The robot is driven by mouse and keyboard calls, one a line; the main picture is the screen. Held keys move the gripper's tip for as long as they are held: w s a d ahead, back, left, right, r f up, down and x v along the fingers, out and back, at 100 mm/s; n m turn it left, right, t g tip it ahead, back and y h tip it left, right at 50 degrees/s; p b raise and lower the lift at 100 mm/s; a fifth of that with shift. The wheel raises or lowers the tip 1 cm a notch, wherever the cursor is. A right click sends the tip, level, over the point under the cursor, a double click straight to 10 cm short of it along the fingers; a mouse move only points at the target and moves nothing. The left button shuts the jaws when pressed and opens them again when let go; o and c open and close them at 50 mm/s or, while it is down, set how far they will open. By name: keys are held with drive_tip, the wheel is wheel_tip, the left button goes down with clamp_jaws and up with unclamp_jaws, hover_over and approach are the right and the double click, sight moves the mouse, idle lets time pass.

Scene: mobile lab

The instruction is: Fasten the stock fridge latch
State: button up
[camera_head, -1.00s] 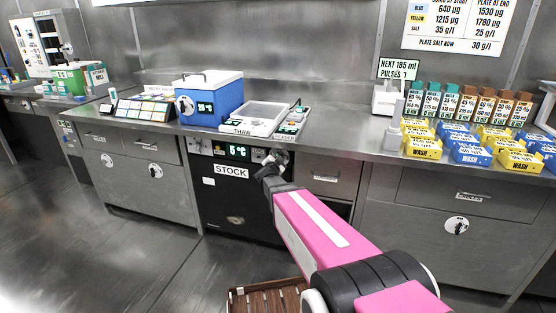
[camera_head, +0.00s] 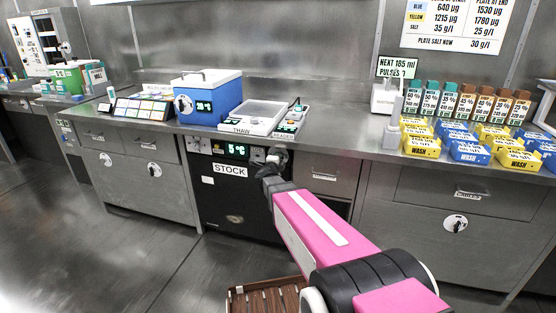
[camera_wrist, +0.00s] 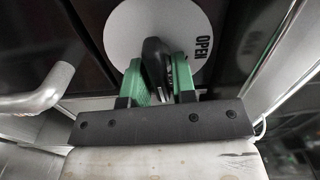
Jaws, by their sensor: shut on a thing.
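The stock fridge (camera_head: 234,205) is a black-fronted unit under the bench, with a white STOCK label (camera_head: 230,170) and a green 5 °C display. Its door looks closed. My gripper (camera_head: 273,163) is at the fridge's upper right corner. In the wrist view my gripper (camera_wrist: 160,85) has its green fingers shut on the dark latch knob (camera_wrist: 154,62). The knob sits in front of a round pale plate (camera_wrist: 190,25) marked OPEN. The rest of the latch is hidden behind the fingers.
A metal bar handle (camera_wrist: 35,102) is left of my gripper in the wrist view. Drawers flank the fridge, and a slatted wooden crate (camera_head: 262,300) is on the floor in front. The bench above holds a blue box (camera_head: 210,98) and the THAW unit (camera_head: 253,117).

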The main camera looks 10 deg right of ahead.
drive_tip(key=shift+m, duration=0.4)
drive_tip(key=o, duration=0.7)
drive_tip(key=shift+o, duration=0.2)
drive_tip(key=shift+s, duration=0.1)
drive_tip(key=v, duration=1)
drive_tip(key=shift+s+a, duration=0.2)
drive_tip(key=shift+s, duration=0.1)
drive_tip(key=shift+f, duration=0.1)
